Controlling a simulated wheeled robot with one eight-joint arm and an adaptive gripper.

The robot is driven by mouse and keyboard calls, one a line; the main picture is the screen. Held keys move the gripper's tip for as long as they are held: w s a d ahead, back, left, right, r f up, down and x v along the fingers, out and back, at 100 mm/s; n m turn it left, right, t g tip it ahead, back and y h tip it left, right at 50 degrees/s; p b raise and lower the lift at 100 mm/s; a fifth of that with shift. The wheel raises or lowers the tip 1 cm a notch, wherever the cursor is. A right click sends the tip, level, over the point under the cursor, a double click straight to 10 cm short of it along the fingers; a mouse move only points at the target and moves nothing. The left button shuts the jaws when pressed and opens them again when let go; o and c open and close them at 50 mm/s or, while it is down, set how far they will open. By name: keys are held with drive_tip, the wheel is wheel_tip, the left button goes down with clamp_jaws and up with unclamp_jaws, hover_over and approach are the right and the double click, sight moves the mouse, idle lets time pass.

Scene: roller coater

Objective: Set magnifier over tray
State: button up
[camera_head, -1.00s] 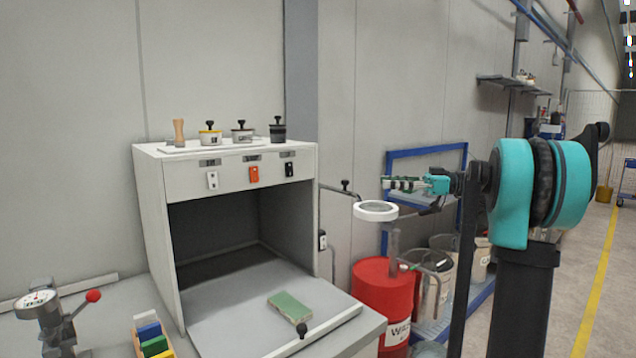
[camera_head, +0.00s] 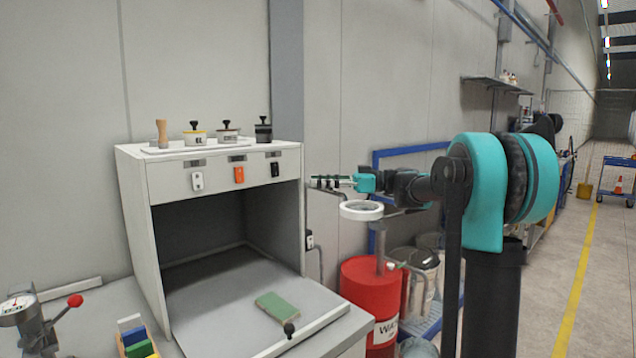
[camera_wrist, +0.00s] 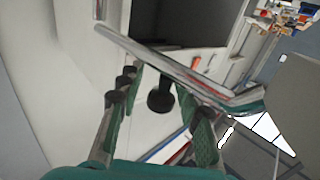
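The magnifier (camera_head: 361,210) is a white ring-shaped head on a grey jointed arm, right of the white cabinet and outside the tray. The tray (camera_head: 222,336) is a pale flat surface at the cabinet's open front, with a green block (camera_head: 278,307) and a black knob at its front. My gripper (camera_head: 316,182) is above and slightly left of the magnifier head, pointing left. In the wrist view its fingers (camera_wrist: 160,82) are apart, with a black knob (camera_wrist: 160,98) of the magnifier arm showing between them. I cannot tell whether they touch it.
The cabinet (camera_head: 135,225) carries several knobbed weights and a wooden-handled item on top, and switches on its front. A red drum (camera_head: 368,290) stands below the magnifier. A gauge with a red-ball lever (camera_head: 75,301) and coloured blocks sit at lower left.

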drive_tip(key=shift+a, duration=0.35)
drive_tip(key=shift+c, duration=0.3)
clamp_jaws()
